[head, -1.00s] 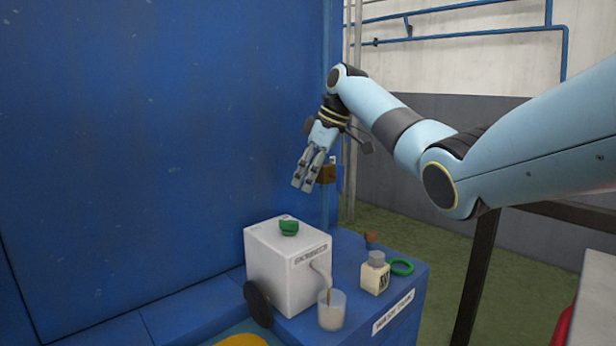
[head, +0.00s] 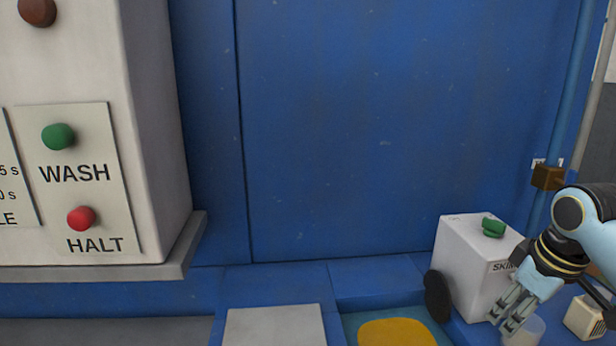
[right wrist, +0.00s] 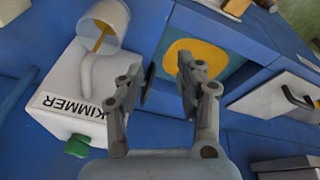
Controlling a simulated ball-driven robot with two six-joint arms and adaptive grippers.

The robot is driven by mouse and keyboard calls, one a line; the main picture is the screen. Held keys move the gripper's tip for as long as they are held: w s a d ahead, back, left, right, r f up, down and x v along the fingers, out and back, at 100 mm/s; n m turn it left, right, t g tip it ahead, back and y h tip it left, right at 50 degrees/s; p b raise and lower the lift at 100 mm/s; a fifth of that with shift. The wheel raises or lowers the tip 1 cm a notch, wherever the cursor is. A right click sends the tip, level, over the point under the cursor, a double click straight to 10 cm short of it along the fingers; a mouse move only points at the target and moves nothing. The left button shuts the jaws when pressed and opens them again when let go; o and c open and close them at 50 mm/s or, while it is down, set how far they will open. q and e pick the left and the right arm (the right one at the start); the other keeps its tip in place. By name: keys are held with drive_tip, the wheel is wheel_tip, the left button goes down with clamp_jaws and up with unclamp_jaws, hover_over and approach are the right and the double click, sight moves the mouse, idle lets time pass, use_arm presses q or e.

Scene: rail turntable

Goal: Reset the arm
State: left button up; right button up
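My right gripper (head: 503,324) is low at the right of the head view, its fingers pointing down in front of the white skimmer box (head: 462,262) and overlapping the cup (head: 529,333). In the right wrist view its two fingers (right wrist: 158,75) are spread apart with nothing between them. That view shows the skimmer box (right wrist: 68,82) and cup (right wrist: 104,22) to the left of the fingers. Whether the gripper touches either one, I cannot tell. My left gripper is in neither view.
A panel with a green WASH button (head: 58,136) and red HALT button (head: 81,218) stands at the left. A small pale container (head: 583,318) is right of the gripper. A yellow disc (head: 397,333) lies left of the skimmer. The blue wall behind is broad and bare.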

drive_tip(key=s+a+m+h, duration=0.15)
drive_tip(key=s+a, duration=0.25)
drive_tip(key=s, duration=0.8)
drive_tip(key=s+a+m+y, duration=0.1)
drive_tip(key=s+a+m, duration=0.2)
drive_tip(key=s, duration=1)
drive_tip(key=s+d+f+g+b, duration=0.1)
drive_tip(key=s+f+b, duration=0.1)
drive_tip(key=f, duration=1.4)
drive_tip(key=s+d+f+b, duration=0.1)
drive_tip(key=d+f+b, duration=0.15)
drive_tip(key=f, duration=1.35)
drive_tip(key=s+f+g+b, duration=0.1)
drive_tip(key=s+f+b, duration=0.2)
drive_tip(key=s+f, duration=1.4)
drive_tip(key=shift+s+f, duration=0.3)
drive_tip(key=shift+s, duration=0.1)
